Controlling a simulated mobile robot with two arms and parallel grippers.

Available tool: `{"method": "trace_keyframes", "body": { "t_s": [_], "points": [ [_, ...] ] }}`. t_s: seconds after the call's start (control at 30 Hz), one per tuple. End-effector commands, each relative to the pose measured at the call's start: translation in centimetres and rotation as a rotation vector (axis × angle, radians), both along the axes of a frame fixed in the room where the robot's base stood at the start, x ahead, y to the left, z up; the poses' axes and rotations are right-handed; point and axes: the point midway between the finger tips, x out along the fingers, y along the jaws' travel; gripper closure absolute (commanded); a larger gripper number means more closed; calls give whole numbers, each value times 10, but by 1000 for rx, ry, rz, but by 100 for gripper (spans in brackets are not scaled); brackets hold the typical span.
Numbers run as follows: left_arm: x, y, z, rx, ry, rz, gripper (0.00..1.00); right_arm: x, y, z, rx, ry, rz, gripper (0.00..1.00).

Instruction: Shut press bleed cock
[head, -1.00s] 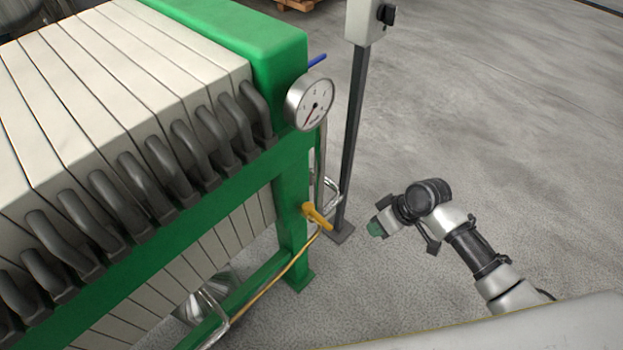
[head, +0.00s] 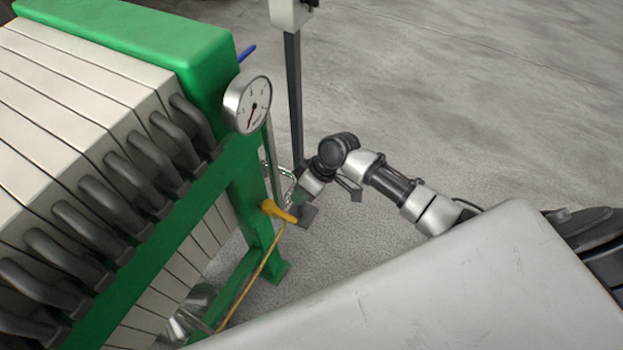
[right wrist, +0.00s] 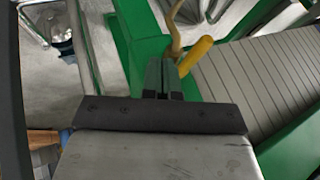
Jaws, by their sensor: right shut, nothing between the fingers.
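A cock with a yellow lever (head: 279,212) sits low by the corner post of the green filter press (head: 236,185). The lever points right and slightly down in the head view. In the right wrist view the yellow lever (right wrist: 195,57) lies just right of my fingertips, with a yellowish pipe or stem beside it. My right gripper (head: 302,194) is close to the lever's free end, shut and empty; contact cannot be told. Its narrow fingers (right wrist: 160,78) show in the right wrist view. My left gripper is not in view.
A round pressure gauge (head: 247,105) and a blue handle (head: 247,53) sit higher on the press. A dark post (head: 293,100) stands behind my right gripper, with bent metal tubing (head: 284,178) close by. Grey floor (head: 480,110) to the right is clear.

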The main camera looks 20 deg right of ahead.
Motion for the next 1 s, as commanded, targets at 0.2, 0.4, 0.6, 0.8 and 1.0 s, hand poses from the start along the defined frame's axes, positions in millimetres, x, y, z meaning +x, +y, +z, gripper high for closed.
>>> {"method": "trace_keyframes", "body": {
  "t_s": [0.2,0.4,0.6,0.8,1.0],
  "points": [
    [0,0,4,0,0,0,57,-13,19,-3,1,-1,0,100],
    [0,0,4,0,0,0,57,-15,22,-4,-1,-2,-1,100],
    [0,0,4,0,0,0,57,-15,22,-4,0,-1,-1,100],
    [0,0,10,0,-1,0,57,-17,22,-2,-1,0,-19,100],
    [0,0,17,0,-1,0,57,-19,24,-2,0,0,-59,100]
  ]
}}
